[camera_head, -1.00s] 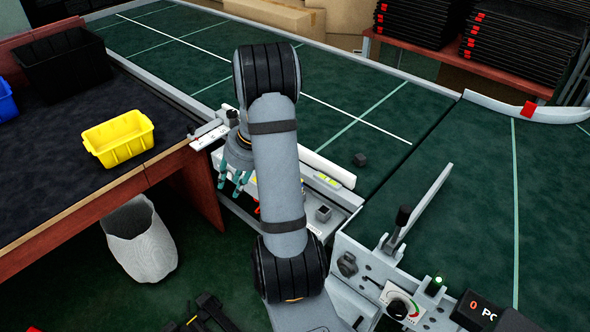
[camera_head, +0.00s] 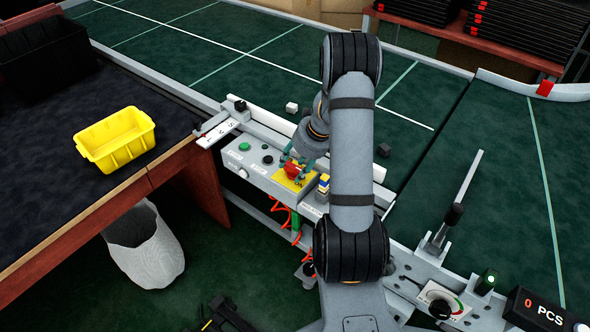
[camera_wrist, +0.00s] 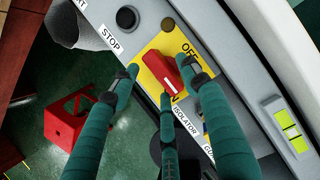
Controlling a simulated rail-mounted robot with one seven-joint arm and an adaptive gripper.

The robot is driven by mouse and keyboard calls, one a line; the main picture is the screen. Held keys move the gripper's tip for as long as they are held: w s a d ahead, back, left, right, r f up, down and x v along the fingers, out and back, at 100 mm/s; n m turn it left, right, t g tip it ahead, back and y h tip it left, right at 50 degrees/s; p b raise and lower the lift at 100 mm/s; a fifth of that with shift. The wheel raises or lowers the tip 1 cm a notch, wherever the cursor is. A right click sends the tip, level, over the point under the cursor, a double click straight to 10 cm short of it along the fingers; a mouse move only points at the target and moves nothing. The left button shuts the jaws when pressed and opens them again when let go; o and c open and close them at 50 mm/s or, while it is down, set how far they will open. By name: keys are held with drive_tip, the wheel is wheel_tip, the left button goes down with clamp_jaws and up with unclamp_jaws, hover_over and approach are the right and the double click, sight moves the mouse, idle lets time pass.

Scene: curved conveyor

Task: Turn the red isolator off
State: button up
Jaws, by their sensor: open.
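The red isolator (camera_head: 292,170) is a rotary handle on a yellow plate (camera_head: 300,183), on the grey control box beside the conveyor. In the wrist view the red handle (camera_wrist: 173,74) lies between my fingers, with "OFF" at its upper right and another label, partly covered, at its lower end. A white mark on the handle points toward that lower label. My gripper (camera_head: 296,163) is at the isolator, and in the wrist view its green fingers (camera_wrist: 160,85) are open around the handle. I cannot tell whether any finger touches it.
A green button (camera_head: 244,147) and a black button (camera_head: 267,160), marked STOP in the wrist view, sit left of the isolator. A yellow bin (camera_head: 117,139) stands on the table. A lever (camera_head: 453,215) and dial (camera_head: 440,308) are at right.

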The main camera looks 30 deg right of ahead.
drive_tip(key=shift+w+a+f, duration=0.1)
drive_tip(key=shift+w+f, duration=0.1)
drive_tip(key=shift+f, duration=0.25)
drive_tip(key=c, duration=1.2)
clamp_jaws()
